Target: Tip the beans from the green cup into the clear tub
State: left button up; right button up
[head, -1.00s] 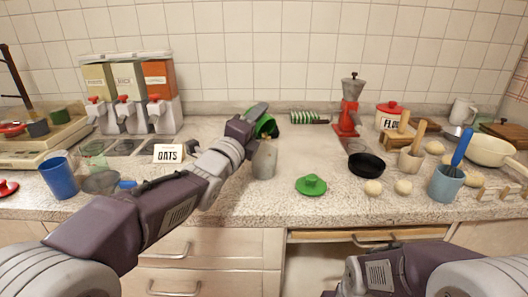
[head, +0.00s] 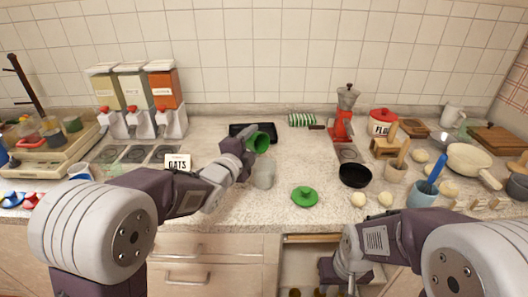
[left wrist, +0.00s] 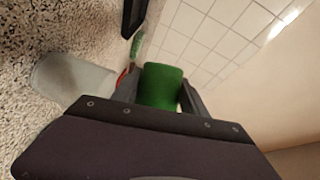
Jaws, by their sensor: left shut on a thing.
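The green cup (head: 261,143) is shut in my left gripper (head: 246,147), above the counter. It is tipped over on its side, its mouth facing right and toward the head camera. No beans can be made out in it. The clear tub (head: 264,176), cloudy and pale, stands upright on the counter just below the cup; its contents cannot be made out. In the left wrist view the cup (left wrist: 162,86) sits between both fingers, with the tub (left wrist: 72,78) to the left. My right gripper (head: 345,274) is low at the counter's front; its fingers are not clear.
A green lid (head: 305,197) lies right of the tub. A black tray (head: 237,131) lies behind the cup. The oats sign (head: 178,161) and dispensers (head: 140,105) are left. A drawer (head: 310,239) is at the front.

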pick_arm(q)
jog(key=n+g+p, duration=0.1)
jog(key=n+p, duration=0.1)
jog(key=p, duration=0.2)
jog(key=n+g+p, duration=0.1)
jog(key=n+p, duration=0.1)
jog(key=p, duration=0.2)
jog(key=n+g+p, duration=0.1)
jog(key=n+p, duration=0.1)
jog(key=p, duration=0.2)
jog(key=shift+w+a+r+h+p, duration=0.2)
jog(key=shift+w+a+h+p, duration=0.15)
jog(key=shift+h+p, duration=0.05)
jog(key=w+a+f+n+g+p, duration=0.1)
jog(key=f+p, duration=0.1)
jog(key=w+a+f+n+g+h+p, duration=0.1)
jog(key=f+n+p, duration=0.1)
jog(key=p, duration=0.1)
jog(key=w+a+f+n+h+p, duration=0.1)
jog(key=f+p, duration=0.1)
jog(key=f, duration=0.1)
jog(key=shift+w+a+n+g+p, duration=0.15)
jog(key=shift+w+n+g+p, duration=0.1)
jog(key=shift+n+g+p, duration=0.15)
jog(key=shift+w+a+f, duration=0.1)
jog(key=shift+f, duration=0.4)
